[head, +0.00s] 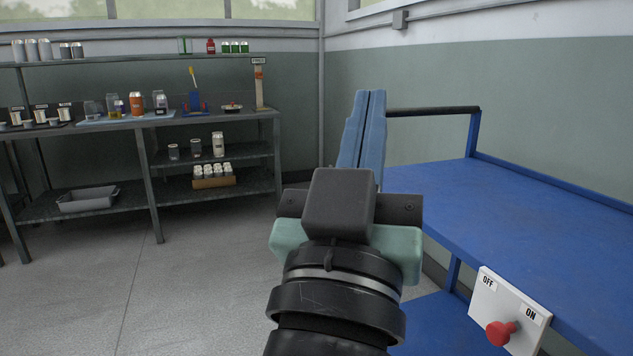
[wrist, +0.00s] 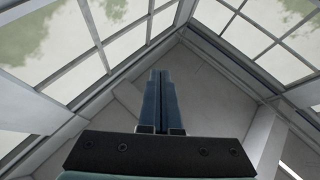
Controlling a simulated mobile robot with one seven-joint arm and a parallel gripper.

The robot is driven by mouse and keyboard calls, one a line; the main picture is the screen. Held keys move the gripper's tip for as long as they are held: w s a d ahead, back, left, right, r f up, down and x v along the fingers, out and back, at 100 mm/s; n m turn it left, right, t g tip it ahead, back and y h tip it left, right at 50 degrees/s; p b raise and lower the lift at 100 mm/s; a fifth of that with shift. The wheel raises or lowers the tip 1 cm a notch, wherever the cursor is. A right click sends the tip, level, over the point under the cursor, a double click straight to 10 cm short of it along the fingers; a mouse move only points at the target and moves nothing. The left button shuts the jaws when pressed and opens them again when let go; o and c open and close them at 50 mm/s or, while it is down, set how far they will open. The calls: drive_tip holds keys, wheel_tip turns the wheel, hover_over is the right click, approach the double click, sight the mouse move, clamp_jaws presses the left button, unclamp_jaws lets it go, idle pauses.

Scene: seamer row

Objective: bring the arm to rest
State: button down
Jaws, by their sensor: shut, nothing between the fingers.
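My gripper (head: 371,93) stands in the middle of the head view, its blue fingers pointing up and away from me. The fingers lie side by side with only a thin line between them, and nothing is held. In the wrist view my gripper (wrist: 160,72) is also shut and empty, pointing towards the ceiling corner and the windows. In the head view it appears just left of a blue bench and touches nothing that I can see.
The blue bench (head: 520,220) with a dark rail (head: 432,111) is at right. A switch panel (head: 508,312) with a red knob (head: 501,333) is on its front. A shelf rack (head: 150,125) with cans and jars stands at the back left. The floor (head: 190,290) between is clear.

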drive_tip(key=s+a+r+n+t+y+p, duration=0.1)
drive_tip(key=s+a+r+t+y+p, duration=0.15)
drive_tip(key=r, duration=0.45)
drive_tip(key=s+a+r+n+t+y+p, duration=0.1)
drive_tip(key=s+a+r+y+p, duration=0.1)
drive_tip(key=s+r+y, duration=0.3)
wheel_tip(320, 180, up, 36)
drive_tip(key=w+h+p, duration=0.1)
drive_tip(key=p, duration=3.4)
drive_tip(key=shift+w+d, duration=0.15)
